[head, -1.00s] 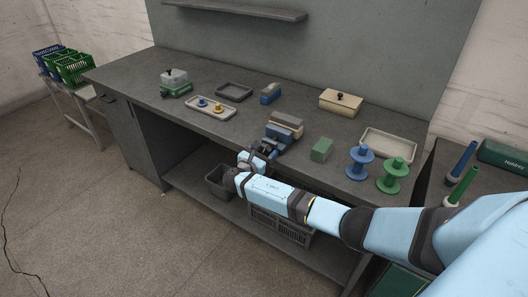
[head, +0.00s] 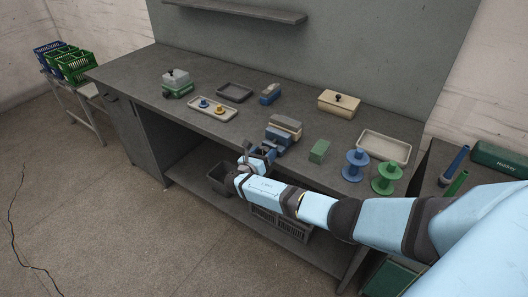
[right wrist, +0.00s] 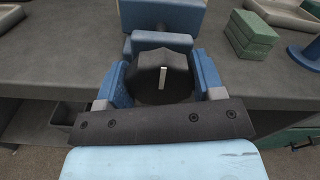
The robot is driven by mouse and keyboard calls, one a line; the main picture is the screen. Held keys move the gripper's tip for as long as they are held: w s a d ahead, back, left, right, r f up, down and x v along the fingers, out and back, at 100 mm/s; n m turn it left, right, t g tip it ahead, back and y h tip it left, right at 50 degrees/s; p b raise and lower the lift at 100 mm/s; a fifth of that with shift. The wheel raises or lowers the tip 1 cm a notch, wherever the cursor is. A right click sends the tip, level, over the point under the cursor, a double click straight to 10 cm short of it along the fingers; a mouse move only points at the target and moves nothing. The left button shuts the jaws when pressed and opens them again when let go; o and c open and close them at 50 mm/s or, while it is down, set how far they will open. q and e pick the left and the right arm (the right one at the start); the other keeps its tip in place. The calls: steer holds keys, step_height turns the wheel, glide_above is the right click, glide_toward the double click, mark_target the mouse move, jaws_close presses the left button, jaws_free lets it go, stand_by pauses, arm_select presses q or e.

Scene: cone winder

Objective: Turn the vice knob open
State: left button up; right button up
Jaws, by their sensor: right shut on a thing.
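The vice (head: 283,131), a blue and beige block-like body, sits at the front edge of the grey workbench. In the right wrist view its blue body (right wrist: 160,16) is at the top. The dark vice knob (right wrist: 162,77), with a pale mark line standing nearly upright, faces the wrist camera. My right gripper (right wrist: 163,84) is shut on the knob, one blue finger pad on each side. In the head view my right gripper (head: 257,156) is small and partly hides the knob. My left gripper is in neither current view.
A green block (head: 319,151) stands right of the vice, with blue (head: 357,165) and green (head: 388,178) spools and a beige tray (head: 385,147) beyond. A tray with small pegs (head: 213,108) lies to the left. A dark bin (head: 220,178) is on the lower shelf.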

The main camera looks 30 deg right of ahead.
steer(key=o, duration=0.9)
steer(key=shift+a, duration=0.1)
steer(key=v, duration=1.3)
steer(key=shift+s+a+b, duration=0.25)
steer(key=shift+a+b, duration=0.05)
steer(key=shift+a, duration=0.05)
